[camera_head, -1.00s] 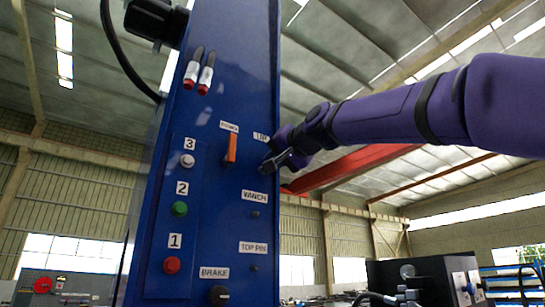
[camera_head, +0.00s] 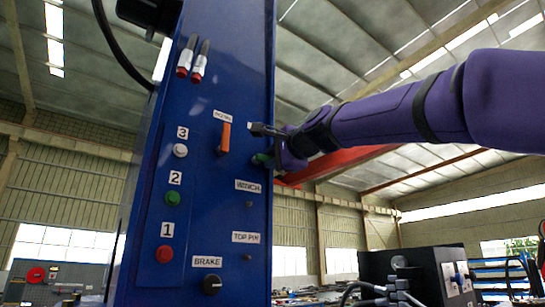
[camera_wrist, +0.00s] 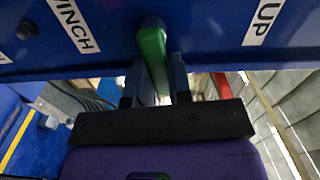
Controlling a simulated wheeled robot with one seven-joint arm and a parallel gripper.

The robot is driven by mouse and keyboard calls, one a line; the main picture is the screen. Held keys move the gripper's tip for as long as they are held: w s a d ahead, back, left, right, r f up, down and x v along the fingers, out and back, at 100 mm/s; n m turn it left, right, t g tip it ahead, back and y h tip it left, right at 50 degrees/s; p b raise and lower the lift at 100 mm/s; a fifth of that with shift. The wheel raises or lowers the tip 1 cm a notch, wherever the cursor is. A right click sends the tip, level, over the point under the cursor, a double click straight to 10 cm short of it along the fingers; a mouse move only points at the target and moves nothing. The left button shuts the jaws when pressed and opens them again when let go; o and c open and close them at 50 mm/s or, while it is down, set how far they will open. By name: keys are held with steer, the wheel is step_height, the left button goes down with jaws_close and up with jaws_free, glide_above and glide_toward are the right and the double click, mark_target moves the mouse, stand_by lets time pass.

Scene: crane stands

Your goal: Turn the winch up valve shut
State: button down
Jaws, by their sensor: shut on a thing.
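The winch up valve has a green handle (camera_wrist: 153,45), next to the "UP" label (camera_wrist: 265,20) on the blue panel. My gripper (camera_wrist: 156,75) is shut on this handle, with one dark finger on each side of it. In the head view my gripper (camera_head: 272,145) is at the right edge of the blue panel (camera_head: 225,270), and a small part of the green handle (camera_head: 262,159) shows beside it. The "UP" label is hidden there behind my gripper.
An orange lever (camera_head: 225,137) stands upright left of my gripper. Below are the "WINCH" label (camera_head: 248,185), the "TOP PIN" label (camera_head: 246,237) and a black brake knob (camera_head: 212,285). White, green and red buttons line the left. A black cabinet (camera_head: 415,275) stands lower right.

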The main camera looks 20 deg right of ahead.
steer(key=shift+f+m, duration=0.2)
steer(key=shift+m, duration=0.3)
steer(key=c, duration=1)
jaws_free()
steer(key=shift+c, duration=0.2)
steer(key=s+d, duration=0.2)
steer(key=s, duration=0.8)
steer(key=shift+s, duration=0.3)
steer(key=shift+d, duration=0.1)
steer(key=shift+f, duration=0.1)
